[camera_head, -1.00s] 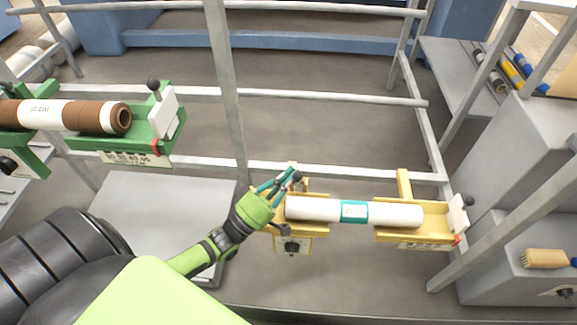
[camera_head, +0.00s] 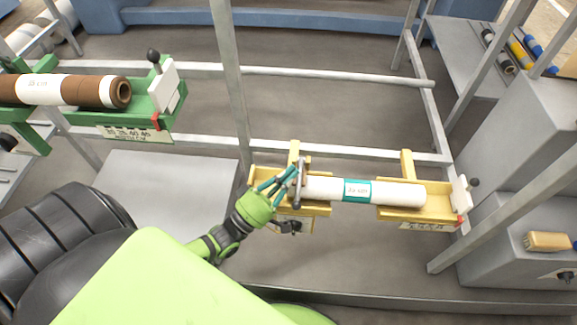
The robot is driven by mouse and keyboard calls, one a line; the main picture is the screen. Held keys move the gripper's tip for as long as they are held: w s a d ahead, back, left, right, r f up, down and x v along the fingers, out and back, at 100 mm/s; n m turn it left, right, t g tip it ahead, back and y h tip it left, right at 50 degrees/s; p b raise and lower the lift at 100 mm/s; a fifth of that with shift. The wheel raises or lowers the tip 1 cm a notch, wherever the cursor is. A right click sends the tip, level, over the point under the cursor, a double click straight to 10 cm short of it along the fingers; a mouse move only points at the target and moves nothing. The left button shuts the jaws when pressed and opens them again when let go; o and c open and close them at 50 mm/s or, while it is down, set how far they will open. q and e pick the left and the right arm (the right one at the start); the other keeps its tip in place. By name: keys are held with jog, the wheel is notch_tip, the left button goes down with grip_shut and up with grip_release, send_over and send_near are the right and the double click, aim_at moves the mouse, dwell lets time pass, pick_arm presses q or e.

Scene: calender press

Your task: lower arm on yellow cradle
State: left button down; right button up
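The yellow cradle (camera_head: 432,207) is on the rail at the centre right. A white roll with a teal label (camera_head: 395,193) lies along it. A grey-brown arm (camera_head: 299,185) crosses over the roll's left end, on the left part of the cradle. I cannot tell whether it touches the roll. My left gripper (camera_head: 285,177) reaches in from the lower left, with its teal fingers just left of this arm. Whether the fingers touch or grip the arm is too small to tell. My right gripper is not in view.
A green cradle (camera_head: 150,120) with a brown roll (camera_head: 88,90) is at the upper left. A grey post (camera_head: 231,80) rises behind my gripper. A brush (camera_head: 547,241) lies on the grey cabinet at the right. The floor beyond the rail is clear.

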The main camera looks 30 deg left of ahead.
pick_arm(q)
jog(key=shift+s, duration=0.1)
jog(key=v, duration=1.2)
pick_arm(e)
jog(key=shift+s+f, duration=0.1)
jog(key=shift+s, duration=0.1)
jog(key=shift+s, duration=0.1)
